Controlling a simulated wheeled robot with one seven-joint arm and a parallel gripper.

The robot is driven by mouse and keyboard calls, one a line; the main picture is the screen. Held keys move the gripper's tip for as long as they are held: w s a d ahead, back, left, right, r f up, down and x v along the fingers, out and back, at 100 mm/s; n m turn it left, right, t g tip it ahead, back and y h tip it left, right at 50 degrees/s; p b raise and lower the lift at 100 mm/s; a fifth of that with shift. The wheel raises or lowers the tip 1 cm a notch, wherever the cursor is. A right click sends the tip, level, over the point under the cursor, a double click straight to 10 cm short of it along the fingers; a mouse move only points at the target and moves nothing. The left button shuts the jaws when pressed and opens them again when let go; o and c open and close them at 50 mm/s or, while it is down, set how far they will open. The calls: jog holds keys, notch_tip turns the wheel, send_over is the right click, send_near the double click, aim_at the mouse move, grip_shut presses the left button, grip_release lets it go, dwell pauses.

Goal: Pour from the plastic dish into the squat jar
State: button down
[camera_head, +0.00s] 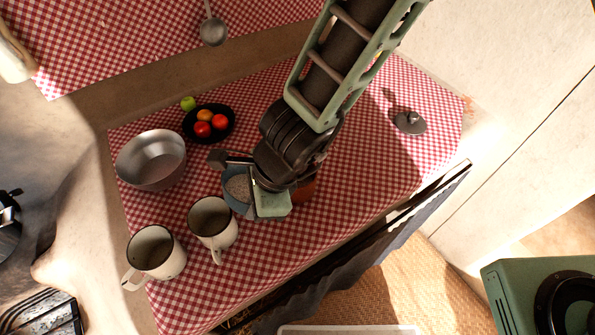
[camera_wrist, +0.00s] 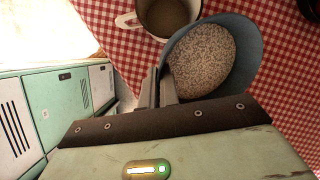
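The blue plastic dish (camera_head: 229,197) is partly hidden under my gripper in the head view. In the wrist view the dish (camera_wrist: 247,55) holds speckled grey grains (camera_wrist: 203,60). My gripper (camera_wrist: 158,88) has its two fingers close together at the dish's near rim, which appears pinched between them. In the head view my gripper (camera_head: 262,190) covers the dish's right side. A reddish-brown vessel (camera_head: 304,190), probably the squat jar, shows just right of my gripper, mostly hidden by it. Its opening is not visible.
Two enamel mugs (camera_head: 212,222) (camera_head: 152,254) stand at the lower left. A metal bowl (camera_head: 152,160) and a black plate of fruit (camera_head: 228,131) are further back. A dark knobbed lid (camera_head: 410,122) lies at right. The checked cloth is clear between lid and brown vessel.

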jog(key=shift+w+d+g+y+b, duration=0.3)
jog(key=shift+d+y+b, duration=0.05)
jog(key=shift+d+y, duration=0.05)
jog(key=shift+w+d+r+g+y+p, duration=0.15)
jog(key=shift+w+d+r+y+p, duration=0.15)
jog(key=shift+r+p, duration=0.2)
jog(key=shift+w+d+r+g+y+p, duration=0.15)
jog(key=shift+d+r+g+p, duration=0.1)
jog(key=shift+r+p, duration=0.2)
jog(key=shift+w+d+r+g+y+p, duration=0.1)
jog(key=shift+w+d+r+y+p, duration=0.2)
jog(key=shift+r+p, duration=0.2)
jog(key=shift+d, duration=0.1)
jog(key=shift+w+d+r+m+g+y+p, duration=0.35)
jog(key=shift+r+g+y+p, duration=0.2)
jog(key=shift+p, duration=0.35)
jog(key=shift+w+d+f+g+y+p, duration=0.35)
jog(key=shift+d+g+y, duration=0.15)
jog(key=shift+y, duration=0.3)
jog(key=shift+w+d+r+g+y+p, duration=0.35)
jog(key=shift+d+r+g+y+p, duration=0.1)
jog(key=shift+y, duration=0.15)
dwell(0.8)
jog(key=shift+w+d+r+m+g+y, duration=0.3)
jog(key=shift+w+d+g+y, duration=0.1)
jog(key=shift+y, duration=0.3)
dwell(0.3)
jog(key=shift+w+d+r+g+y+b, duration=0.2)
jog(key=shift+w+d+g+y+b, duration=0.4)
jog(key=shift+w+d+y+b, duration=0.35)
